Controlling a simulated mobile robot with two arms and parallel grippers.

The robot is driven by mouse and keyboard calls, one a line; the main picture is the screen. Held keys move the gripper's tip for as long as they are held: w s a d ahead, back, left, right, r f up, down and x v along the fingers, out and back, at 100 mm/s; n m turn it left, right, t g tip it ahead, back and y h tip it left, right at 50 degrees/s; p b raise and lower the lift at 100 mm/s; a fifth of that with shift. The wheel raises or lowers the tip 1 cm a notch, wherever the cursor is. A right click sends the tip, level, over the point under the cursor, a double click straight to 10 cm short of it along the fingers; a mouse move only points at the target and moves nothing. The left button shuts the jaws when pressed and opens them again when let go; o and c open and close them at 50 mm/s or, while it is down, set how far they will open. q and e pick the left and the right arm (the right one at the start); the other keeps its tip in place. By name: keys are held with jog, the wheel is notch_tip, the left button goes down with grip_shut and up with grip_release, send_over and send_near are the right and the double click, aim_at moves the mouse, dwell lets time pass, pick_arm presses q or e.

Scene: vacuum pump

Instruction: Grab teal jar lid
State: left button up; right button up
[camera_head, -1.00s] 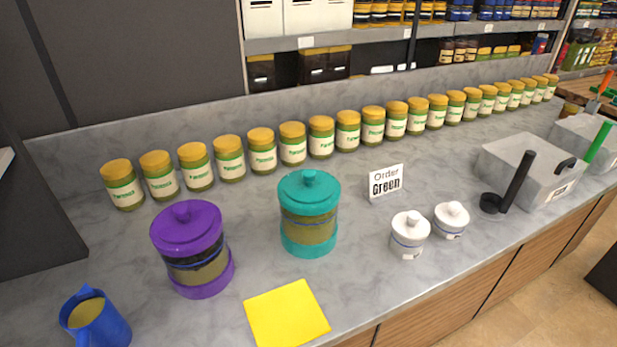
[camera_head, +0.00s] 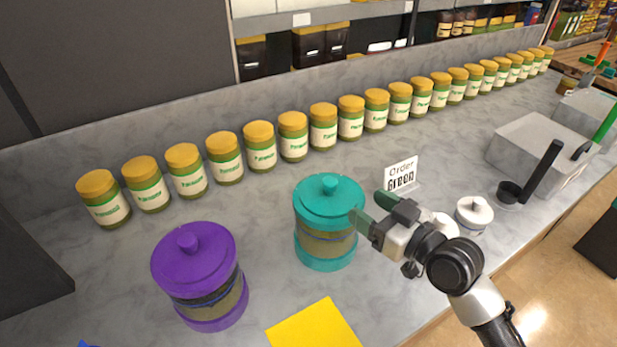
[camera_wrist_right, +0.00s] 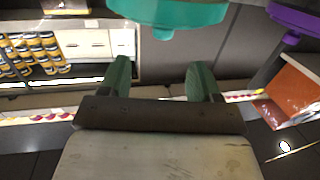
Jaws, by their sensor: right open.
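The teal jar (camera_head: 325,247) stands upright on the grey counter with its teal lid (camera_head: 315,205) on top, a round knob at the lid's centre. My right gripper (camera_head: 371,208) is open and empty, just right of the lid, with its green fingers pointing toward it. In the right wrist view, the picture is upside down. The teal lid (camera_wrist_right: 170,14) shows at the top edge, partly cut off, beyond the two spread green fingers (camera_wrist_right: 161,80). Nothing is between them. My left gripper is not in view.
A purple jar (camera_head: 205,275) stands left of the teal jar. A row of yellow-lidded jars (camera_head: 261,147) runs behind. A yellow cloth (camera_head: 318,328) lies in front.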

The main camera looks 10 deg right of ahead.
aim_at(336, 186)
jog(key=x, duration=0.1)
jog(key=p+x, duration=0.1)
jog(key=x, duration=0.2)
jog(key=shift+r, duration=0.3)
jog(key=shift+w+a+p, duration=0.2)
jog(key=shift+w+p, duration=0.1)
jog(key=shift+w+a+f, duration=0.1)
jog(key=shift+w+a, duration=0.15)
jog(key=p+x, duration=0.2)
jog(key=x, duration=0.2)
jog(key=shift+a+f, duration=0.15)
jog(key=shift+a, duration=0.15)
jog(key=shift+w+a+f, duration=0.15)
jog(key=shift+w+a, duration=0.05)
jog(key=shift+w, duration=0.15)
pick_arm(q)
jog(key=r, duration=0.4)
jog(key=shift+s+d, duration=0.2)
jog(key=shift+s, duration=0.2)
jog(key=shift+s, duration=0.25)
pick_arm(e)
jog(key=c, duration=1)
